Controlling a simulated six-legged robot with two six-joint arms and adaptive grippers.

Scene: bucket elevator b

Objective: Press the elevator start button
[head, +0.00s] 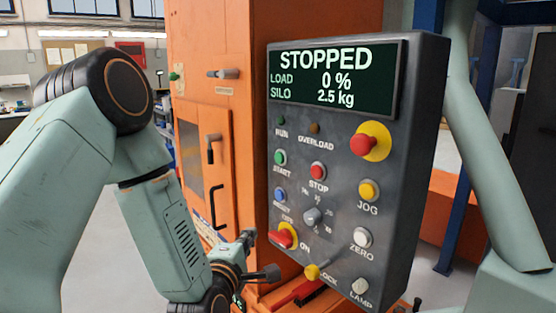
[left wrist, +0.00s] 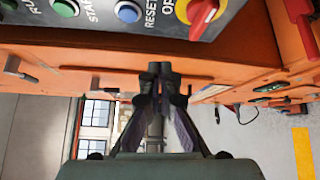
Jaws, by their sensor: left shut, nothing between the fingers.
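The green START button (head: 280,157) is on the left side of the grey control panel (head: 400,200), below the dark RUN lamp (head: 281,121). The panel's screen (head: 335,75) reads STOPPED, load 0 %, silo 2.5 kg. My left gripper (head: 248,240) is low, at the panel's lower left, below the START button and apart from it. In the left wrist view, its fingers (left wrist: 160,70) are together and empty. There, the green button (left wrist: 65,8) is at the top edge, up and left of the fingertips.
Close to START are the red STOP button (head: 318,171), the blue RESET button (head: 280,195) and a red-and-yellow OFF/ON switch (head: 284,236). A red emergency button (head: 364,144) is at upper right. The orange cabinet (head: 215,130) with handles stands left of the panel.

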